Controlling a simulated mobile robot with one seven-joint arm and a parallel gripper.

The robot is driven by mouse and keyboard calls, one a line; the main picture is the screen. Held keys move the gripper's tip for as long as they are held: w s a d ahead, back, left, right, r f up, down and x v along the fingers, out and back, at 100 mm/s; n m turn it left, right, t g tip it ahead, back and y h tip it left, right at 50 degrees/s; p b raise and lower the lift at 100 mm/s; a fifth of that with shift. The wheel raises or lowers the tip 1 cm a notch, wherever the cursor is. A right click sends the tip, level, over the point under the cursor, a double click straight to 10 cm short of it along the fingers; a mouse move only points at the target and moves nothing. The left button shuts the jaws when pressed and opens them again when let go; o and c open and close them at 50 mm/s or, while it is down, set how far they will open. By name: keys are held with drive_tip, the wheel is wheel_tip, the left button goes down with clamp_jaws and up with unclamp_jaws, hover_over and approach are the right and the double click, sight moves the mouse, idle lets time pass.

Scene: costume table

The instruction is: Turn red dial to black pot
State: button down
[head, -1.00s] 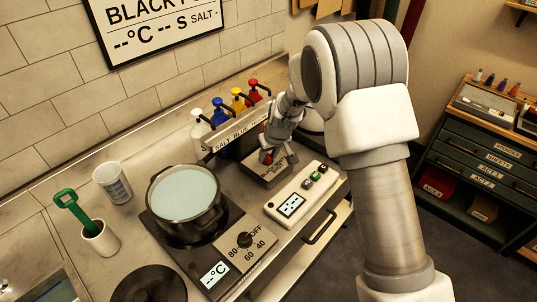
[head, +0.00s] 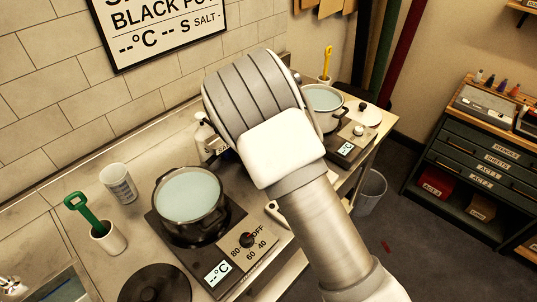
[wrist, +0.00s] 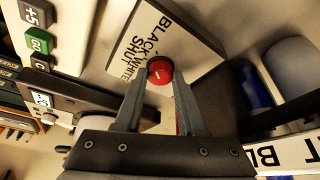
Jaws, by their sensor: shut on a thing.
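The red dial (wrist: 160,70) sits on a pale plate (wrist: 190,55) lettered BLACK, WHITE and SHUT in the wrist view. My gripper (wrist: 160,84) has its two fingers closed on either side of the dial. A short white mark shows on the dial face; which label it points to is hard to tell. In the head view my arm hides the dial and my gripper. The black pot (head: 190,200), full of pale liquid, stands on a hotplate at the left.
The hotplate has a knob (head: 246,240) marked OFF, 40, 60, 80. A white pot (head: 322,107) stands on another hotplate (head: 350,143) at the right. A white beaker (head: 118,182) and a cup (head: 108,237) with a green tool stand left. Buttons (wrist: 38,42) lie beside the dial plate.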

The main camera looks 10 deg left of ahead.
drive_tip(key=shift+m+h, duration=0.3)
drive_tip(key=shift+m, duration=0.3)
drive_tip(key=c, duration=0.5)
unclamp_jaws()
drive_tip(key=v, duration=1.7)
drive_tip(key=shift+r+b, duration=0.25)
drive_tip(key=shift+b, duration=0.05)
